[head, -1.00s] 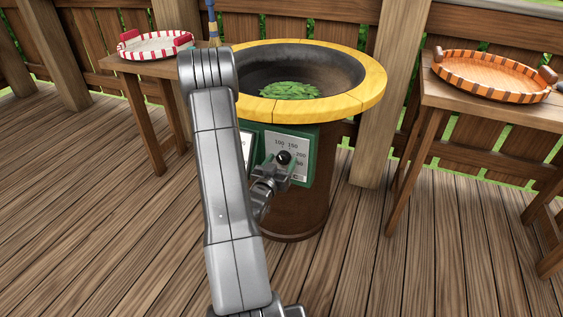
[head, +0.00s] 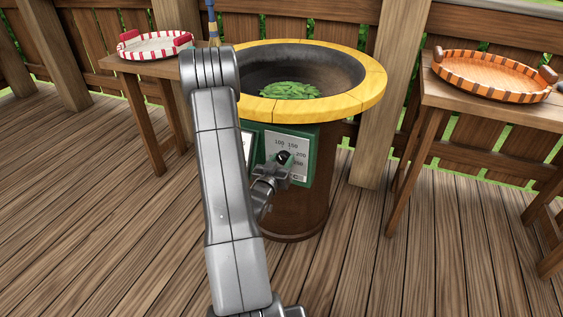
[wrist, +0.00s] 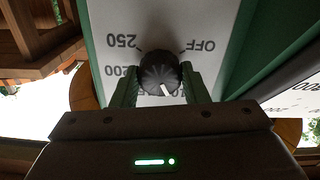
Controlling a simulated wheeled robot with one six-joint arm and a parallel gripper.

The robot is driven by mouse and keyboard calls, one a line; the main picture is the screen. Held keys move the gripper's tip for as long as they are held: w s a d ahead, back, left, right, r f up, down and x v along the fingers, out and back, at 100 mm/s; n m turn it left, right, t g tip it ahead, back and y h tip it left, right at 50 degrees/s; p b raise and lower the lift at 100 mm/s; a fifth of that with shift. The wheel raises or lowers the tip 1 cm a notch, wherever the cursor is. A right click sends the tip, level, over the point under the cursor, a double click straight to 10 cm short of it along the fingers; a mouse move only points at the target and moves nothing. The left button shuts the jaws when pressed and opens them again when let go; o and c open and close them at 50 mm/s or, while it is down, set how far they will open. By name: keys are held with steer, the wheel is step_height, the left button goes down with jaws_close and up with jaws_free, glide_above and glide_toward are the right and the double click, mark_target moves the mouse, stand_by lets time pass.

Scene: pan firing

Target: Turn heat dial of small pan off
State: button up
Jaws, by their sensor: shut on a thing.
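The black heat dial (head: 284,157) sits on a white scale plate on the green panel (head: 307,158) below the pan. In the wrist view the dial (wrist: 159,72) is between the two fingers of my gripper (wrist: 160,85), which is shut on it. The dial's white mark points down and slightly right in that view, away from the upside-down OFF label (wrist: 196,46) at upper right. The 250 label (wrist: 123,41) is at upper left. In the head view my gripper (head: 278,170) reaches the dial from the front. Part of the scale is hidden.
The yellow-rimmed pan (head: 352,102) holds green leaves (head: 290,91). A second scale plate (wrist: 300,95) shows at right in the wrist view. A red-and-white tray (head: 150,50) stands on the left table, an orange striped tray (head: 490,75) on the right one.

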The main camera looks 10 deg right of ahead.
steer(key=n+b, duration=0.1)
steer(key=n, duration=0.3)
steer(key=shift+n, duration=0.4)
steer(key=n, duration=0.4)
steer(key=shift+n, duration=0.3)
steer(key=n, duration=0.5)
steer(key=shift+f+n+p, duration=0.1)
steer(key=shift+n+p, duration=0.55)
steer(key=shift+n, duration=1.75)
steer(key=o, duration=1)
steer(key=shift+c, duration=0.2)
steer(key=shift+a, duration=0.1)
